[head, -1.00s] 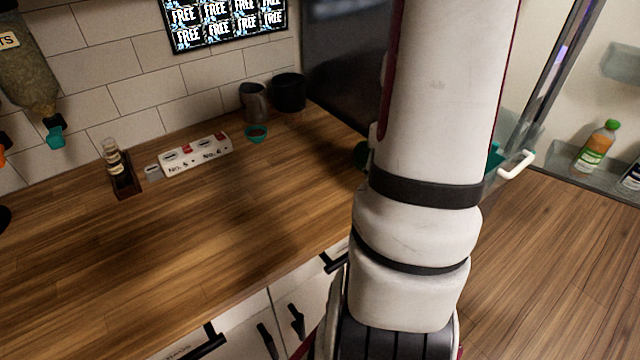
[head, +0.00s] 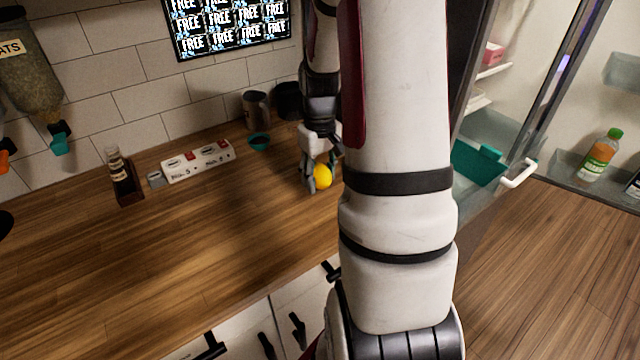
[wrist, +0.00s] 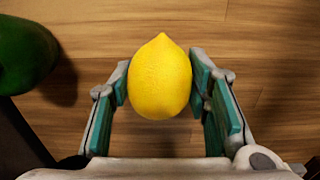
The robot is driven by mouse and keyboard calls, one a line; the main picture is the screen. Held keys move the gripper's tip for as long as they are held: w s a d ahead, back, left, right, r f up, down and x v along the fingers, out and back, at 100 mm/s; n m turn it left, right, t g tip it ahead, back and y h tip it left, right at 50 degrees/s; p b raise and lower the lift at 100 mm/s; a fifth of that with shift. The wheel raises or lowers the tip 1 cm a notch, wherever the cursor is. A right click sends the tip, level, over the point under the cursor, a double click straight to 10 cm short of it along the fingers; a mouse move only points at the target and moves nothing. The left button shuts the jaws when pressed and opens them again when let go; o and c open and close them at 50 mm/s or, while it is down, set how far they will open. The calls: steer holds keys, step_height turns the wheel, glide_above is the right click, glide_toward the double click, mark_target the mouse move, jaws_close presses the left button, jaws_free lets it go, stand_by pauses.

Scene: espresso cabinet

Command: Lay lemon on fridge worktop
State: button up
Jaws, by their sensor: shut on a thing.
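The yellow lemon (head: 322,177) is between the fingers of my gripper (head: 316,184), over the right part of the wooden worktop (head: 200,240). In the wrist view the lemon (wrist: 160,78) is gripped from both sides by the teal-padded fingers of my gripper (wrist: 160,85), its tip pointing away. Wood grain shows beneath it. Whether the lemon touches the wood or hangs just above it, I cannot tell. My own arm hides the right end of the worktop in the head view.
A dark green rounded thing (wrist: 26,55) lies left of the gripper in the wrist view. The fridge door stands open at right. The worktop's middle is clear.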

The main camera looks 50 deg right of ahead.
mark_target(320, 185)
steer(key=shift+f, duration=1.45)
steer(key=shift+f, duration=0.2)
steer(key=o, duration=1.2)
steer(key=shift+r, duration=0.1)
step_height(320, 185, up, 12)
steer(key=a+r+t, duration=0.1)
steer(key=a+r, duration=0.5)
steer(key=a, duration=0.3)
steer(key=s+a+r+n+t, duration=0.1)
steer(key=s+a+r+t, duration=0.1)
steer(key=s+a, duration=0.3)
steer(key=s+a+r+n+t, duration=0.1)
steer(key=s+a+r, duration=0.3)
steer(key=a, duration=0.9)
steer(key=shift+s+a+r+n+t, duration=0.25)
steer(key=shift+s+n+t, duration=0.2)
steer(key=shift+s, duration=0.65)
